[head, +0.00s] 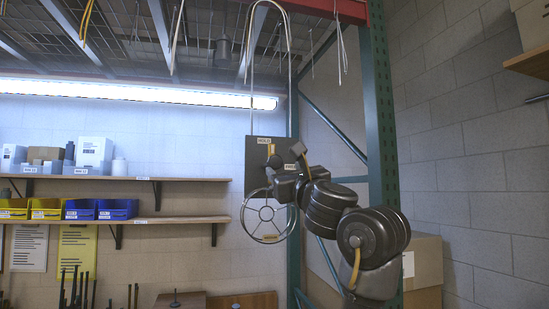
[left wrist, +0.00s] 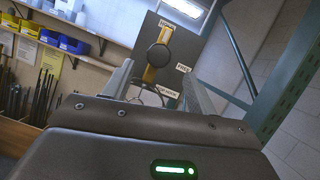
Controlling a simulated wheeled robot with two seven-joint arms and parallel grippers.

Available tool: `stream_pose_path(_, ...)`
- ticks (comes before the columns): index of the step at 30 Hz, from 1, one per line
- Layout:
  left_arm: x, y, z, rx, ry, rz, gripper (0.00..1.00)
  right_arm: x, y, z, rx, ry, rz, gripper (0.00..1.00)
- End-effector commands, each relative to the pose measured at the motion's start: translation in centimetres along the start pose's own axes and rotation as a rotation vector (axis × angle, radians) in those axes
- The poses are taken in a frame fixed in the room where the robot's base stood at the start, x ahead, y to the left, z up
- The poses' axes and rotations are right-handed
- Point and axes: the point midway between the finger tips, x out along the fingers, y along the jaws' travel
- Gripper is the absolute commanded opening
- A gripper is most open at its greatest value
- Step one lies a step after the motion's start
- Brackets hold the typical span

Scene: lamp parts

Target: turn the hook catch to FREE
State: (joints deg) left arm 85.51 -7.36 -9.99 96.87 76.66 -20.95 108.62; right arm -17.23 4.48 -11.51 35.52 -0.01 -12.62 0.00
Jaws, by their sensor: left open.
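The hook catch has a yellow lever (head: 271,149) and a round dark hub (head: 273,161) on a dark upright panel (head: 254,180). The lever's upper end points at the HOLD label (head: 264,140). The FREE label (head: 291,166) is at the panel's right side. In the left wrist view the yellow lever (left wrist: 163,36) runs behind the black hub (left wrist: 158,55), with the FREE label (left wrist: 183,68) to its right. My left gripper (left wrist: 158,82) is open and empty, its fingers on either side of the lever's lower part. I cannot tell whether they touch it. My right gripper is out of view.
A spoked ring (head: 268,238) hangs below the panel. A tall looped rod (head: 251,70) rises above it. A green rack post (head: 377,100) stands right of the panel, with cardboard boxes (head: 425,262) behind my arm. Shelves with bins (head: 118,209) line the left wall.

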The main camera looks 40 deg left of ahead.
Motion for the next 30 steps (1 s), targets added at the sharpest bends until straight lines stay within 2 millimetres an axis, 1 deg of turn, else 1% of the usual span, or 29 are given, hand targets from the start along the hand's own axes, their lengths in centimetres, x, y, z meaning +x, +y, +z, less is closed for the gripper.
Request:
stream_pose_path(1,1.1,0.0,0.5,0.006,0.000,0.004,0.57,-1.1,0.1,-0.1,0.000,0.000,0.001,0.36)
stream_pose_path(9,6.3,0.0,0.6,0.010,-0.001,0.005,0.57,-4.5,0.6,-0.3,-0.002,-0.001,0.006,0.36)
stream_pose_path(12,7.7,0.0,0.5,0.009,0.000,0.003,0.57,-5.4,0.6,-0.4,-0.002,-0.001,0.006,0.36)
stream_pose_path(15,8.7,0.0,0.3,0.009,0.000,0.002,0.57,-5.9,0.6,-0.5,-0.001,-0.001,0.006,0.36)
stream_pose_path(20,9.5,0.0,0.1,0.007,0.000,0.001,0.57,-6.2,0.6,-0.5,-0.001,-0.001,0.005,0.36)
stream_pose_path(28,9.5,0.0,0.0,0.005,0.000,0.001,0.57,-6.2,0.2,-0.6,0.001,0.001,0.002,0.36)
stream_pose_path(30,9.5,0.0,0.0,0.005,0.000,0.001,0.48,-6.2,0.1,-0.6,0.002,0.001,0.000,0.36)
